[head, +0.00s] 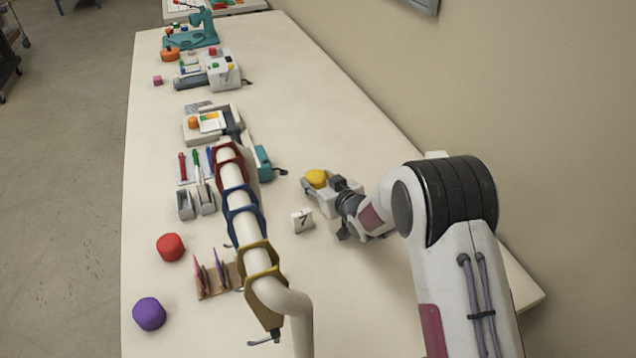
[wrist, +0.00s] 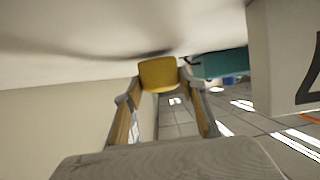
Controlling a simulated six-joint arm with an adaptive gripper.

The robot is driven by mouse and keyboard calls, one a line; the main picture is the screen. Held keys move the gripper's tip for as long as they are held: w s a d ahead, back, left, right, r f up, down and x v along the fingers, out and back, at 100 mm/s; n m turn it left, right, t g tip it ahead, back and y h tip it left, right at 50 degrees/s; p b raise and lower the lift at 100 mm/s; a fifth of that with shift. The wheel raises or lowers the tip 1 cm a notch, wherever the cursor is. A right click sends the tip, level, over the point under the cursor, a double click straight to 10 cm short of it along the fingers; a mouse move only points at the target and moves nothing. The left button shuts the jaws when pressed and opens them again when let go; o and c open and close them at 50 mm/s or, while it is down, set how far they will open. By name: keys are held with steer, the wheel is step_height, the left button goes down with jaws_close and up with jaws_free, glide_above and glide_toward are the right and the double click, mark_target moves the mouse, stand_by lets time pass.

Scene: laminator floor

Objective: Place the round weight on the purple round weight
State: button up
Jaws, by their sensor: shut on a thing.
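A yellow round weight (head: 316,178) is between the fingertips of my gripper (head: 320,187), at the right side of the table. In the wrist view the yellow weight (wrist: 158,74) sits at the ends of both fingers, and my gripper (wrist: 160,88) is shut on it. The purple round weight (head: 149,314) stands at the table's near left corner, apart from my gripper, with its top clear. A red round weight (head: 171,247) stands a little beyond it. Whether the yellow weight touches the table is hard to tell.
A white block marked 7 (head: 302,220) stands close to my gripper. A curved white pipe with coloured rings (head: 238,195) rises between my gripper and the purple weight. A wooden rack (head: 216,282) stands near the purple weight. A wall is at the right.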

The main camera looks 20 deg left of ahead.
mark_target(318, 179)
steer(key=shift+r, duration=4.65)
